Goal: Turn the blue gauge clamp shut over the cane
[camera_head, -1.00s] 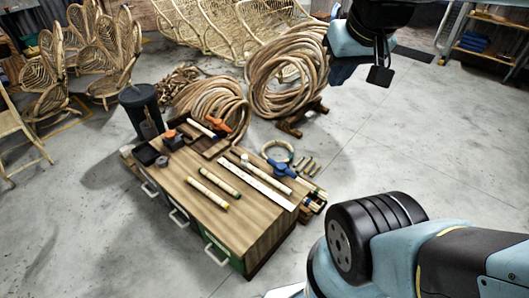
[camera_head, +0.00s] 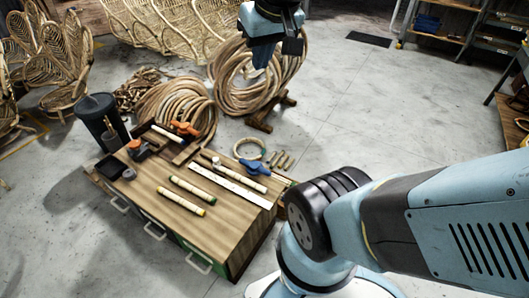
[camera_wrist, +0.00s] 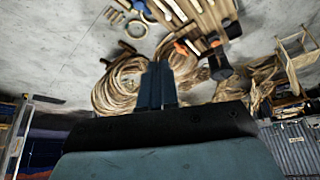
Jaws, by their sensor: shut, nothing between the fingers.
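The blue gauge clamp (camera_head: 254,167) sits near the right end of the workbench top (camera_head: 215,212). A pale cane (camera_head: 246,181) lies beside or under it. Whether the clamp is open or shut over the cane is too small to tell. In the wrist view a blue part of it (camera_wrist: 141,7) shows at the top edge. My gripper (camera_head: 262,62) is high behind the bench in the head view, in front of the cane coils and well apart from the clamp. In the wrist view its fingers (camera_wrist: 157,65) are together and empty.
A ring (camera_head: 249,148) and short pegs lie at the far right. A black bin (camera_head: 102,116) stands left. Large coils (camera_head: 232,88) stand behind.

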